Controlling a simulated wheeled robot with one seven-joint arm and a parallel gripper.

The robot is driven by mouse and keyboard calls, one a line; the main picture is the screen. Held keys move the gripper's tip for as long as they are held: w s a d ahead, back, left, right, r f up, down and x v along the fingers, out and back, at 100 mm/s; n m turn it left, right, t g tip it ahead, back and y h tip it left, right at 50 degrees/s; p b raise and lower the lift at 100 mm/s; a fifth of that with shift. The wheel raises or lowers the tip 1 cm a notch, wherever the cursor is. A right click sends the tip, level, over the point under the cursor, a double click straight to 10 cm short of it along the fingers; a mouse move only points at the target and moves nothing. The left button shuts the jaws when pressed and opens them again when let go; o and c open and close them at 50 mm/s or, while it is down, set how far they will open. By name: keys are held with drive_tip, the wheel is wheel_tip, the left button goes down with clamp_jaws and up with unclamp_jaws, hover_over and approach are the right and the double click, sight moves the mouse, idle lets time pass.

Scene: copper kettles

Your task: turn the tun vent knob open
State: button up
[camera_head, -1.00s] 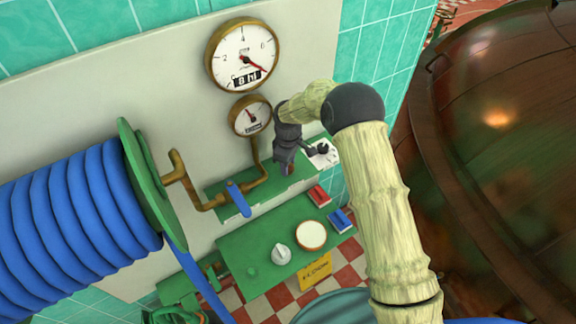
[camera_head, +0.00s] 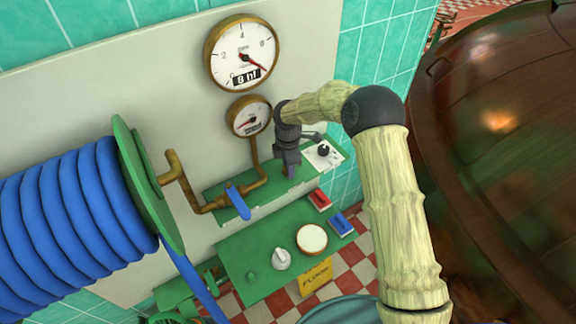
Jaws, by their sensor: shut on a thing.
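My gripper (camera_head: 288,168) points down at the right part of the green ledge (camera_head: 218,190), under the lower gauge. It is shut on a small knob there. The fingers hide this knob almost wholly, so I cannot read its turn angle. A black knob (camera_head: 323,150) on a white marked plate (camera_head: 332,161) stands just right of my gripper, apart from the fingers. No label names the vent knob legibly. The lower brass gauge (camera_head: 249,116) has its needle toward the lower left. The upper gauge (camera_head: 241,52) reads "8 hl" in its window.
A hose reel (camera_head: 60,230) stands left, a large copper vessel (camera_head: 500,150) right.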

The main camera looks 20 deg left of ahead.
drive_tip(key=shift+r, duration=0.1)
idle(0.3)
drive_tip(key=o, duration=1)
wheel_tip(320, 180, up, 7)
drive_tip(key=shift+r+b, duration=0.2)
drive_tip(key=shift+b, duration=0.95)
